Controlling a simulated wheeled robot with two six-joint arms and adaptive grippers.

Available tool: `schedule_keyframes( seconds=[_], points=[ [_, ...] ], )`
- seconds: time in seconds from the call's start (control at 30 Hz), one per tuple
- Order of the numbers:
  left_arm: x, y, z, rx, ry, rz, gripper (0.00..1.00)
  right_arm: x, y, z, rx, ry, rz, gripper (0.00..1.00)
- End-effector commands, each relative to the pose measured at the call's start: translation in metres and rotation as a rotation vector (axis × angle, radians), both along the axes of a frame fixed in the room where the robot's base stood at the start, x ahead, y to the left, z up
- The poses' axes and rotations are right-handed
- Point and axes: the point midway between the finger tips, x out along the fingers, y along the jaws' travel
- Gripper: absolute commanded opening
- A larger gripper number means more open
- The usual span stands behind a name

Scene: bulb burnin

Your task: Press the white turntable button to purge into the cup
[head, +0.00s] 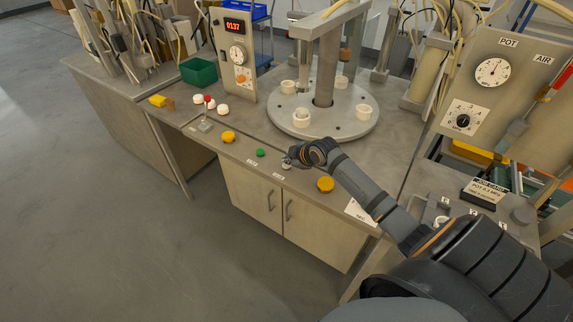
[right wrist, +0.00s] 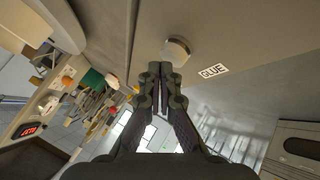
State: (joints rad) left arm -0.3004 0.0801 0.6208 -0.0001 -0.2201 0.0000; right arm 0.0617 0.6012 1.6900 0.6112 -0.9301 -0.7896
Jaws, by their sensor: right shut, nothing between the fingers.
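The white button (head: 286,166) sits on the front strip of the bench and is partly hidden by my right gripper (head: 289,158). In the right wrist view the white button (right wrist: 178,48) is a pale round cap just beyond the shut, empty fingertips (right wrist: 161,68). I cannot tell whether they touch it. A label reading GLUE (right wrist: 213,71) is beside the button. The round grey turntable (head: 345,124) stands behind, with several white cups on it, one (head: 301,117) at the front. My left gripper is not in view.
A green button (head: 260,152) and a yellow button (head: 228,137) lie left of my right gripper, and another yellow button (head: 325,184) lies right, near my forearm. A small lever with a red knob (head: 207,99) stands further left.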

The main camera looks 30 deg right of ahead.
Motion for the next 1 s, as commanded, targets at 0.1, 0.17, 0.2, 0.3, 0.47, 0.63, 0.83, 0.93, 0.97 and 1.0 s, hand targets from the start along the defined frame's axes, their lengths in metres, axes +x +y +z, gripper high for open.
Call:
schedule_keyframes(
  seconds=[0.1,0.17,0.2,0.3,0.47,0.63,0.83,0.93,0.97,1.0],
  points=[
    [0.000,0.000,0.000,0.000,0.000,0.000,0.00,0.000,0.000,0.000,0.000,0.000,0.000,0.00],
    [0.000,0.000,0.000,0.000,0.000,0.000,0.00,0.000,0.000,0.000,0.000,0.000,0.000,0.00],
    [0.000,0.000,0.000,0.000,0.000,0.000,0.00,0.000,0.000,0.000,0.001,0.000,-0.001,0.00],
    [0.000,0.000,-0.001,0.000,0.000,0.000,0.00,0.000,0.000,-0.001,0.001,0.000,-0.001,0.00],
    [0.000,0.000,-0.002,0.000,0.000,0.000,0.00,0.000,0.000,-0.003,0.001,0.001,0.000,0.00],
    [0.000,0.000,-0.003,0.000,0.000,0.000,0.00,0.000,0.000,-0.005,0.001,0.001,0.000,0.00],
    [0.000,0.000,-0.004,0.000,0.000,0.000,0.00,0.000,0.000,-0.008,0.001,0.001,-0.001,0.00],
    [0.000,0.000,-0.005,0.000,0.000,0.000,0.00,0.000,0.000,-0.009,0.001,0.001,-0.001,0.00],
    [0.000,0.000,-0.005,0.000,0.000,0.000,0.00,0.000,0.000,-0.010,0.001,0.001,-0.001,0.00],
    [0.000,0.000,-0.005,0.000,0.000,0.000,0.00,0.000,0.000,-0.010,0.001,0.001,-0.001,0.00]
  ],
)
